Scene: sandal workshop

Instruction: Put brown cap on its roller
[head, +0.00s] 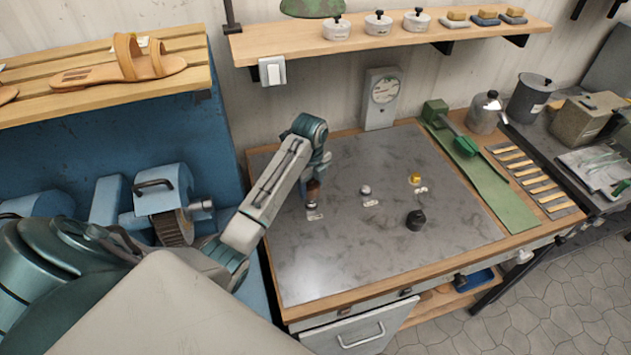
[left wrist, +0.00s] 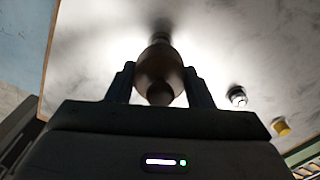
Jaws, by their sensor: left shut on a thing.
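My left gripper (head: 314,180) points down over the left part of the metal worktop and is shut on the brown cap (head: 313,190). In the left wrist view the brown cap (left wrist: 160,72) sits between the two fingers, with a dark narrower part beyond it. Just below the cap in the head view is a small pale piece (head: 312,206), perhaps the roller, with a white label (head: 315,216) in front. The gripper hides much of this spot, and I cannot tell whether cap and piece touch. My right gripper is not in view.
On the worktop (head: 350,260) stand a silver-white piece (head: 365,190), a yellow piece (head: 415,179) and a black knobbed piece (head: 416,220). A green mat (head: 485,185) lies to the right. A dial gauge (head: 382,95) stands behind. The front of the worktop is clear.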

